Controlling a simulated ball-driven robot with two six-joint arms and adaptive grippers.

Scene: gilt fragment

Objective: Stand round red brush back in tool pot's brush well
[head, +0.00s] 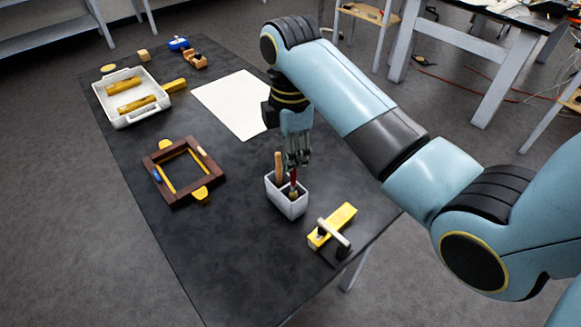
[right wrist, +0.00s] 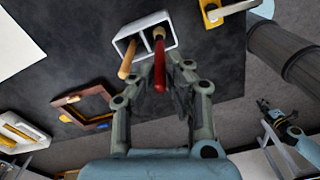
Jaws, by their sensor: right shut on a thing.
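The white tool pot (head: 288,207) stands near the table's right edge, with a divider between two wells. It also shows in the right wrist view (right wrist: 122,33). My right gripper (head: 297,160) is shut on the red brush (head: 293,177), above the pot. Its red handle (right wrist: 159,67) runs between the fingers in the right wrist view. The brush's pale lower end is at the mouth of one well; how deep it sits I cannot tell. A wooden-handled tool (head: 278,167) stands in the other well. What seems my left gripper (right wrist: 268,110) is small in the wrist view.
A yellow block with a clamp-like tool (head: 333,227) lies right of the pot. A dark wooden frame (head: 180,198) lies to the left. A white tray (head: 122,117) with yellow pieces and a white sheet (head: 225,103) lie farther back. The front left tabletop is bare.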

